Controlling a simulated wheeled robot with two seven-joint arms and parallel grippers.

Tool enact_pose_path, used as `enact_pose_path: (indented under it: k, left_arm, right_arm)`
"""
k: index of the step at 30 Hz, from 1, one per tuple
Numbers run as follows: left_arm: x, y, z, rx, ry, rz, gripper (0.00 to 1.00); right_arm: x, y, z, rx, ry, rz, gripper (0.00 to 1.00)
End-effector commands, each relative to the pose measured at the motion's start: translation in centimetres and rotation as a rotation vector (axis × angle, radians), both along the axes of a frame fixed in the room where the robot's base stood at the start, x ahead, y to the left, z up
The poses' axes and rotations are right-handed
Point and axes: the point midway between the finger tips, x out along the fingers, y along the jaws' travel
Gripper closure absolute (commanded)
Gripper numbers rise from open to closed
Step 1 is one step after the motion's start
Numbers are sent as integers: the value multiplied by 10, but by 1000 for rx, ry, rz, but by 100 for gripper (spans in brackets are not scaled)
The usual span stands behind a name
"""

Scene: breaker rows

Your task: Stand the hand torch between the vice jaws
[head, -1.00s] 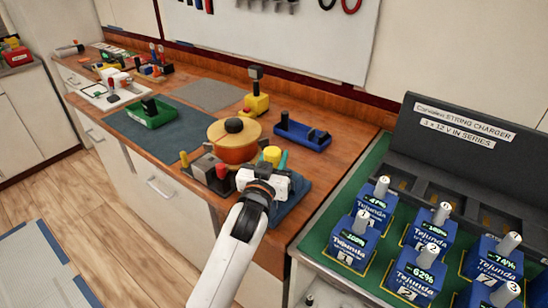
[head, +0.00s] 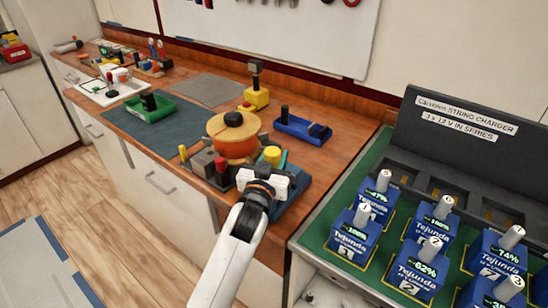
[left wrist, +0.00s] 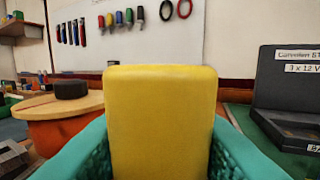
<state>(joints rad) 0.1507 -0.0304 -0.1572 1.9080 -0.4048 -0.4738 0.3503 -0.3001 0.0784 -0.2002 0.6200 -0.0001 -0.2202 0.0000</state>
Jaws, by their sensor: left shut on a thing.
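My left gripper (head: 270,168) is shut on an upright yellow piece (head: 271,154), which I take to be the hand torch. In the left wrist view the yellow body (left wrist: 161,122) fills the middle, with teal fingers (left wrist: 161,150) on both sides; its lower end is hidden. A grey, blocky fixture (head: 203,164), apparently the vice, sits at the bench's front edge just left of the gripper. Its grey edge shows at lower left in the left wrist view (left wrist: 12,158). The held piece is beside it, not between its jaws. My right gripper is out of view.
A blue tray (head: 302,129) and a yellow stand (head: 256,98) are behind. A green tray (head: 150,108) is left. A battery charger (head: 465,130) stands right.

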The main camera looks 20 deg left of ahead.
Motion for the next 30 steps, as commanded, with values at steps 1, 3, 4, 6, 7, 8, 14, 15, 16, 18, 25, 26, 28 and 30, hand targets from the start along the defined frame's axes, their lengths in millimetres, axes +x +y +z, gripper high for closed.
enact_pose_path:
  k: [1,3,4,6,7,8,14,15,16,18,25,26,28,30]
  left_arm:
    - [0,0,1,0,-2,0,95]
    - [0,0,1,0,-2,0,95]
    - [0,0,1,0,-2,0,95]
    - [0,0,0,-1,-2,0,95]
    - [0,0,-1,-1,-2,0,95]
    - [0,0,-1,-1,-2,0,95]
    - [0,0,-7,-1,-2,-1,95]
    - [0,0,-8,-1,-2,-1,95]
    - [0,0,-8,-1,-2,-1,95]
    - [0,0,-10,-1,-2,-1,95]
    - [0,0,-12,0,-3,-1,95]
    - [0,0,-12,-1,-3,-1,95]
    - [0,0,-12,0,-3,-1,95]
    - [0,0,-12,0,-2,-1,58]
  right_arm:
    - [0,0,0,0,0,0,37]
    - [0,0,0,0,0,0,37]
    - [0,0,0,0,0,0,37]
    - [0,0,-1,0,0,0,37]
    - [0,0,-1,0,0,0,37]
    - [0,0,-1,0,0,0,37]
    - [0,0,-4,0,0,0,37]
    - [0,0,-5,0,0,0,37]
    - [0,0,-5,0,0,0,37]
    - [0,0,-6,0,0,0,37]
    - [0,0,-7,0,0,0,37]
    - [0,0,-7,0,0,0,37]
    - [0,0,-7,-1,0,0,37]
    - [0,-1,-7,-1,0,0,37]
